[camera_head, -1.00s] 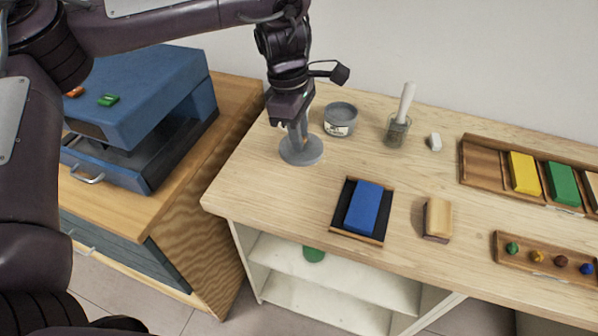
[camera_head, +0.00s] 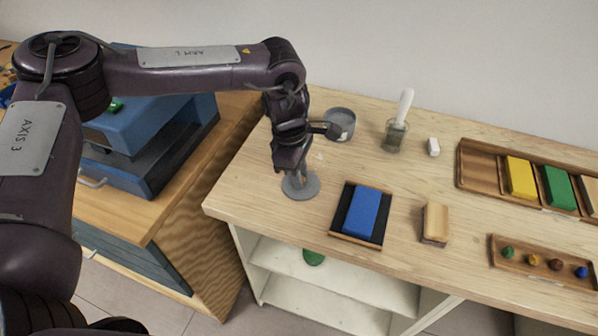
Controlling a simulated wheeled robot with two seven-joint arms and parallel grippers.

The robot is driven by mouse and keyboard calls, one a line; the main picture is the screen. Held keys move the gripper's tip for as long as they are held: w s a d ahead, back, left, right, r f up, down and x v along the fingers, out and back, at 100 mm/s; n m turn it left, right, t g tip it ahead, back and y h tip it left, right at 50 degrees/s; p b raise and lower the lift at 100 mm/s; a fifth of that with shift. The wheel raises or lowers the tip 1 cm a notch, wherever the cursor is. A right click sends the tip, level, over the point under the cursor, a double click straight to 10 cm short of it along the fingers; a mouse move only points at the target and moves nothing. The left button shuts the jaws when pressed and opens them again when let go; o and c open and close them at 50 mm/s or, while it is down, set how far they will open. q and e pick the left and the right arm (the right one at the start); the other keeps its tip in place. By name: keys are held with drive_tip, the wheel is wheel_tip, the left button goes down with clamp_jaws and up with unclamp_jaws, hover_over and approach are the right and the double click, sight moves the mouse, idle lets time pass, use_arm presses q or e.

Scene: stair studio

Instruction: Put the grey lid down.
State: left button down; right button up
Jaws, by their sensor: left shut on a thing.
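The grey lid (camera_head: 301,187) is a flat round disc with a raised knob, low over the left part of the wooden table. I cannot tell whether it touches the table top. My left gripper (camera_head: 297,178) points down and is shut on the lid's knob; the fingers partly hide the knob. The grey round tin (camera_head: 340,124) stands behind and to the right of the lid, open at the top and partly hidden by my wrist. My right gripper is not in view.
A tray with a blue block (camera_head: 362,211) lies right of the lid, with a wooden block (camera_head: 435,223) beyond it. A glass jar (camera_head: 395,136) and a white piece (camera_head: 433,147) stand behind. A blue machine (camera_head: 160,130) stands left. The table's front edge (camera_head: 270,223) is near.

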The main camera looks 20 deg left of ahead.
use_arm(q)
drive_tip(key=shift+f, duration=0.2)
drive_tip(key=c, duration=1.3)
unclamp_jaws()
drive_tip(key=shift+r, duration=0.15)
drive_tip(key=shift+r, duration=0.2)
drive_tip(key=r, duration=0.4)
drive_tip(key=a+r, duration=0.1)
drive_tip(key=r, duration=0.2)
drive_tip(key=r+b, duration=0.1)
drive_tip(key=r, duration=0.3)
drive_tip(key=shift+a+r, duration=0.35)
drive_tip(key=shift+a, duration=0.05)
drive_tip(key=shift+f, duration=0.1)
